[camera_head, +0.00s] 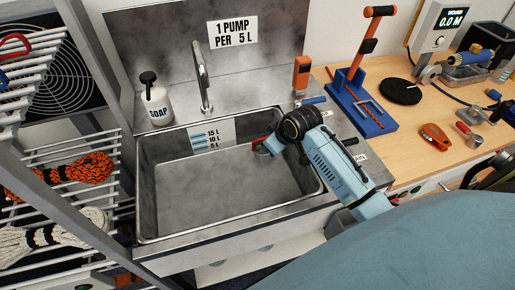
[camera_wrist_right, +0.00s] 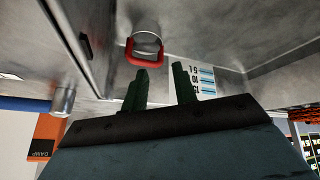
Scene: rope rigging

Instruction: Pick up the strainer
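The strainer appears to be the small metal piece with a red handle (camera_head: 262,146) in the sink, near the far right part of the basin. In the right wrist view its red U-shaped handle and metal ring (camera_wrist_right: 144,50) show just beyond my fingertips. My right gripper (camera_head: 272,143) reaches over the sink's right rim, close beside it. In the wrist view the two dark green fingers (camera_wrist_right: 160,70) stand apart with nothing between them. The handle lies slightly left of the finger gap; contact cannot be told. My left gripper is not in view.
The steel sink (camera_head: 160,236) has a level scale (camera_head: 213,136) on its back wall. A soap bottle (camera_head: 155,98) and faucet (camera_head: 203,78) stand behind it. Wire shelves with ropes (camera_head: 75,168) are at left. A blue stand (camera_head: 362,108) and tools occupy the wooden bench (camera_head: 415,120) at right.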

